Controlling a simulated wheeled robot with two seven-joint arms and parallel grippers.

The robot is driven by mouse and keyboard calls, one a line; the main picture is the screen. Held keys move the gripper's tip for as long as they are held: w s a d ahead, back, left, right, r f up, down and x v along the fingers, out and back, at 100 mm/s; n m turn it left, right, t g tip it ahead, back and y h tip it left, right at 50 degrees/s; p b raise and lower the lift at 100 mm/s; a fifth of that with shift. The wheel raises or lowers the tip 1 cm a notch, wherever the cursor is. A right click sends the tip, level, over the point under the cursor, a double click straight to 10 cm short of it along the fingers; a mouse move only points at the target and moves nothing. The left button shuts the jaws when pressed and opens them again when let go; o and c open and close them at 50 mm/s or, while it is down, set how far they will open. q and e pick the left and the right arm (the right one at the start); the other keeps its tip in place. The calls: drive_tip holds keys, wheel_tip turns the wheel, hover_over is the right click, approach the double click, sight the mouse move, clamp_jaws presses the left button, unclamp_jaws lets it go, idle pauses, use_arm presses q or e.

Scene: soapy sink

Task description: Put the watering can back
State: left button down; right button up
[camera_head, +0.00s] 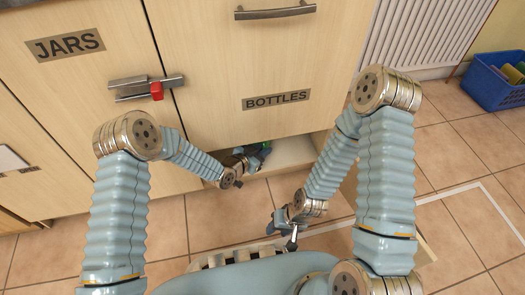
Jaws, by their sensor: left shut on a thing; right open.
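My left gripper (245,160) is low in front of the cabinet, by the open space under the front marked BOTTLES (275,100). It is shut on a small green thing (264,149). Most of this thing is hidden by the gripper and the cabinet front, so I cannot tell for sure whether it is the watering can. No other watering can shows. My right gripper (285,224) is open, above the floor, lower in the picture and to the right of the left one. Nothing shows between its fingers.
A pale shelf or drawer floor (292,152) shows under the BOTTLES front. The door marked JARS (65,45) is shut, with a red latch piece (157,91) beside its edge. A blue crate (490,90) holds coloured things at the right. The tiled floor (455,240) at right is mostly clear.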

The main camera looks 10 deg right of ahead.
use_arm(q)
drive_tip(key=c, duration=1.1)
unclamp_jaws()
drive_tip(key=shift+f, duration=0.1)
drive_tip(key=shift+o, duration=0.2)
drive_tip(key=shift+s+a+r, duration=0.2)
drive_tip(key=shift+a+r, duration=0.05)
drive_tip(key=shift+a, duration=0.05)
drive_tip(key=p+v, duration=0.2)
drive_tip(key=v, duration=0.8)
drive_tip(key=s+a+f+n+g+y, duration=0.3)
drive_tip(key=s+a+n, duration=0.3)
drive_tip(key=s+a, duration=0.2)
drive_tip(key=s+a+f+n+g+y, duration=0.4)
drive_tip(key=s+a+f+n, duration=0.2)
drive_tip(key=s+a, duration=0.3)
drive_tip(key=s+n, duration=0.1)
drive_tip(key=s, duration=0.2)
drive_tip(key=shift+f+g, duration=0.25)
drive_tip(key=shift+g, duration=0.05)
